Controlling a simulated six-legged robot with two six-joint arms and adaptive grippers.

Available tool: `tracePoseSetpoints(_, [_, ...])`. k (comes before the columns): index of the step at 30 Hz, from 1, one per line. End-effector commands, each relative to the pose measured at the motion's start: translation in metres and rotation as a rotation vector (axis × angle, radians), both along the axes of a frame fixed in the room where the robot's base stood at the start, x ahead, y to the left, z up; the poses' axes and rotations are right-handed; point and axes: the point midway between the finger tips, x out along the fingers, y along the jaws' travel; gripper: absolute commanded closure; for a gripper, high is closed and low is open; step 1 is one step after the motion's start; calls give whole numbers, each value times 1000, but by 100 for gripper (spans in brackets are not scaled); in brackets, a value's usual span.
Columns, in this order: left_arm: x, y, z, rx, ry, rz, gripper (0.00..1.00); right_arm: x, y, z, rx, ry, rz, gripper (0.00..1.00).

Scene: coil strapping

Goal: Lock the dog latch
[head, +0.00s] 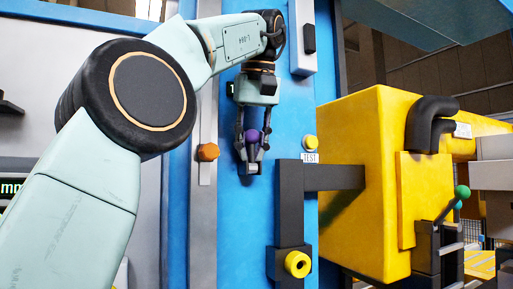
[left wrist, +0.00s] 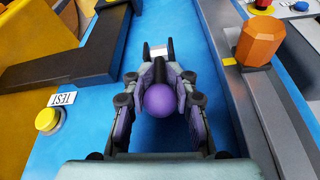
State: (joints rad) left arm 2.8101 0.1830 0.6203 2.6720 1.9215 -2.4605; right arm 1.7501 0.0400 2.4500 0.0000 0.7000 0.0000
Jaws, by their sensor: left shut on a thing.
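The dog latch's purple ball knob (left wrist: 160,100) sits between the fingers of my left gripper (left wrist: 158,100), which is shut on it. In the head view the purple knob (head: 252,136) shows between the fingertips of my left gripper (head: 251,150), in front of the blue panel. A dark lever joins the knob in the left wrist view, and a pale metal piece (left wrist: 158,52) shows just beyond it. The fingers hide most of the latch's body, so I cannot tell its position. My right gripper is not in view.
Right of my left gripper are a yellow button (head: 310,142) with a TEST label and a dark bracket (head: 290,205) with a yellow ring (head: 298,264). An orange knob (head: 208,152) is on the grey strip at left. A large yellow housing (head: 365,180) juts out at right.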

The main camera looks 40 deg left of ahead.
Motion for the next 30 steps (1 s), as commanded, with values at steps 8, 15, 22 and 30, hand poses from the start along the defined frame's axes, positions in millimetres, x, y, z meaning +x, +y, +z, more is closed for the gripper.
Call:
tracePoseSetpoints(8, [-1, 1, 6, 3, -20, 0, 100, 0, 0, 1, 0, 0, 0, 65])
tracePoseSetpoints(15, [0, 0, 5, 2, -18, -1, 70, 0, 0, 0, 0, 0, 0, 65])
tracePoseSetpoints(22, [1, 0, 3, 0, -10, -1, 51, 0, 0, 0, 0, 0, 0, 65])
tracePoseSetpoints(30, [2, -1, 1, -2, -5, -1, 49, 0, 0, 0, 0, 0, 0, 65])
